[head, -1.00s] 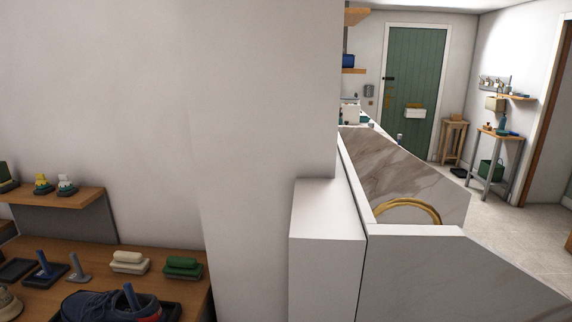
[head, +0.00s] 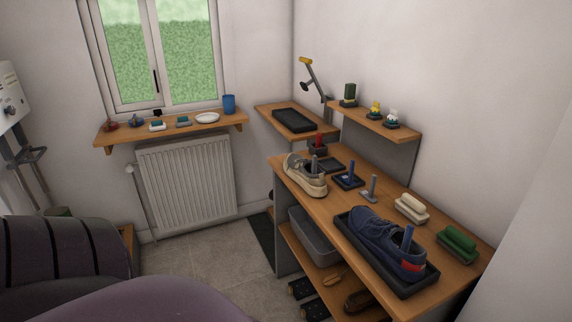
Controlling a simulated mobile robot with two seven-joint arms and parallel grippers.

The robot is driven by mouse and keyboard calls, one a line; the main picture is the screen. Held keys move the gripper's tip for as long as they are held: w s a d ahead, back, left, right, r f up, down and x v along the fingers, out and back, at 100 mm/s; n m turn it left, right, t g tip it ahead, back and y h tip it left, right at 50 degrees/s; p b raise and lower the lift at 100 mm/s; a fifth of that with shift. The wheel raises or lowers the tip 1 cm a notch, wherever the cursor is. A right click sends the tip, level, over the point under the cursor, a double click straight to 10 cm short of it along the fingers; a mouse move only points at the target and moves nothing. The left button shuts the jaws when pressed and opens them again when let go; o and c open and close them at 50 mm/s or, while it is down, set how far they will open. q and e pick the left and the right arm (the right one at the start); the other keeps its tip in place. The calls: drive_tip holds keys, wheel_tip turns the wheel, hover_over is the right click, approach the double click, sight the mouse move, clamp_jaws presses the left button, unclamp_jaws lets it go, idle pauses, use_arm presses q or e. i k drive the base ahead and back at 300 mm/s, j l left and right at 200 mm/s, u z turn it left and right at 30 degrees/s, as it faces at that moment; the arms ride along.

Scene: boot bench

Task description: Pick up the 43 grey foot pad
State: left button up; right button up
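A small grey foot pad with an upright post (head: 369,190) stands on the wooden bench top (head: 330,205). It is between the blue foot pad (head: 348,178) in its black tray and the cream brush (head: 411,208). No size number is readable on it. Another grey post (head: 314,166) sticks up from the beige shoe (head: 303,176) to the left. A blue post (head: 407,239) stands in the heel of the navy shoe (head: 378,238), which rests in a black tray. Neither of my grippers shows in the head view.
A green brush (head: 458,244) lies at the bench's right end. A red-posted piece (head: 319,143) and a flat black tray (head: 330,165) are at the back. A small shelf (head: 375,120) overhangs the bench's rear. A grey bin (head: 315,236) sits below. Tiled floor (head: 215,262) is clear left of the bench.

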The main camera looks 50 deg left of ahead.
sight(313, 166)
drive_tip(key=u, duration=1.45)
drive_tip(key=i+j+z, duration=0.15)
drive_tip(key=i+j, duration=0.2)
drive_tip(key=i+j+z, duration=0.15)
drive_tip(key=i+j, duration=0.15)
drive_tip(key=j, duration=0.2)
drive_tip(key=i+j+z, duration=0.15)
drive_tip(key=i+j, duration=0.15)
drive_tip(key=j, duration=0.2)
